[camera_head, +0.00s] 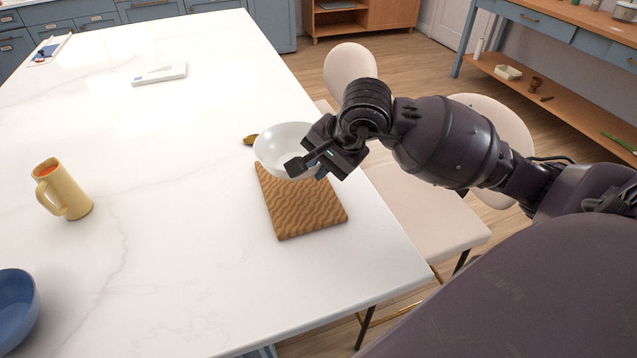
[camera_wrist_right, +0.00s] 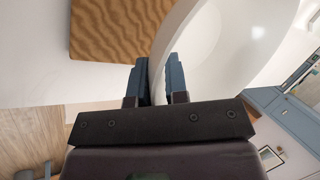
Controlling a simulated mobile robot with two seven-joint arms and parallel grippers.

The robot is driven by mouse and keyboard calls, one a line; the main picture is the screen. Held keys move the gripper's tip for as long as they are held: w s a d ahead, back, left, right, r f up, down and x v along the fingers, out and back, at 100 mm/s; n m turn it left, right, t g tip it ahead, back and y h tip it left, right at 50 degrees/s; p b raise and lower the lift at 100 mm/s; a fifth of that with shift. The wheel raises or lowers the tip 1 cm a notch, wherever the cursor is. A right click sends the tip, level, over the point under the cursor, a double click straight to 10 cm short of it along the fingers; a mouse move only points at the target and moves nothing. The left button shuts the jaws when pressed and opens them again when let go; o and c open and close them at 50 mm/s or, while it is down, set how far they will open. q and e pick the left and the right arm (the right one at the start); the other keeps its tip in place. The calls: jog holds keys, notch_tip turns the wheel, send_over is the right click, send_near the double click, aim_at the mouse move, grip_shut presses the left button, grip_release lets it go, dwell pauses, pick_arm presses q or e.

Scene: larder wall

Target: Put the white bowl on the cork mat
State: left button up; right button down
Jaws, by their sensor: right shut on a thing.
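The white bowl (camera_head: 275,150) is in the head view, upright or nearly so, over the far end of the brown wavy cork mat (camera_head: 305,212). My right gripper (camera_head: 302,165) is shut on the bowl's near right rim. In the right wrist view the bowl wall (camera_wrist_right: 200,60) passes between the two fingers (camera_wrist_right: 160,82), and the mat (camera_wrist_right: 115,30) shows beside it. The bowl hides the mat's far edge. I cannot tell for sure whether its base touches the mat. My left gripper is not in view.
A yellow mug (camera_head: 66,190) and a blue bowl (camera_head: 15,308) stand on the left of the white table (camera_head: 170,240). A small yellowish-brown thing (camera_head: 250,139) lies just behind the white bowl. A white box-like item (camera_head: 159,74) lies farther back. Chairs (camera_head: 425,205) line the right edge.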

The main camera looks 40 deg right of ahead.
jog(key=shift+f, duration=2.25)
jog(key=shift+f+b, duration=0.1)
jog(key=shift+b, duration=0.2)
jog(key=c, duration=1.1)
grip_release()
